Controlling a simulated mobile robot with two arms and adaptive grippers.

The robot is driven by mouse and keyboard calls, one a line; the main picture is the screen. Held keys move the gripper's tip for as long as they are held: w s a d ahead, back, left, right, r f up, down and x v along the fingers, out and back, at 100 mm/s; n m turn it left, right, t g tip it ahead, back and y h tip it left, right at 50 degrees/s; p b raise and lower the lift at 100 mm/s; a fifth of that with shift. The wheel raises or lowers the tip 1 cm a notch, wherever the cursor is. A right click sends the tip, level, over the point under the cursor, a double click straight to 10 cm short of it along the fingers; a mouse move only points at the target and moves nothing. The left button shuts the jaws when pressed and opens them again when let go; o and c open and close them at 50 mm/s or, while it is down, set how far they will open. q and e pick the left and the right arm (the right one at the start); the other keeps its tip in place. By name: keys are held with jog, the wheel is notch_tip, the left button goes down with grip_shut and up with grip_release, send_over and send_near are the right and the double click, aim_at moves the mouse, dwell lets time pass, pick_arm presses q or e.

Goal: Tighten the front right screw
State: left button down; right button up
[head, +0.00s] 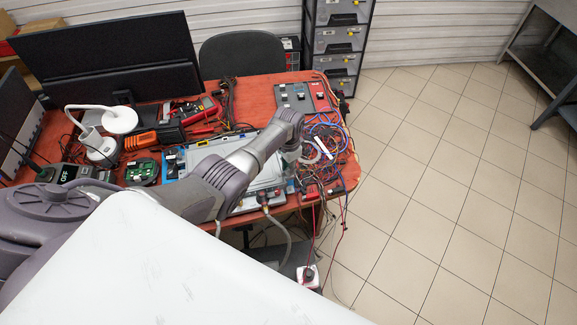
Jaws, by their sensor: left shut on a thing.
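A pale grey flat-topped unit (205,150) with a blue edge lies on the red-orange table, partly covered by my left arm. Fittings show on its front edge, and a grey hose (286,236) hangs down from there. My left gripper (291,156) points down over the unit's right end, mostly hidden behind my wrist. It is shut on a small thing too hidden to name. The front right screw cannot be made out; that corner is small and cluttered around my gripper. My right gripper is not in view.
Loose red and blue wires (338,150) crowd the table's right end. A grey panel box (302,97), a red multimeter (200,108), a white lamp (119,120) and a monitor (110,58) stand further back. A black chair (241,54) is behind. The tiled floor (450,200) at right is clear.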

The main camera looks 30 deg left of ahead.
pick_arm(q)
jog(key=shift+m, duration=0.6)
jog(key=c, duration=1)
grip_release()
jog(key=shift+c, duration=0.2)
notch_tip(320, 180, up, 12)
jog(key=shift+f, duration=0.1)
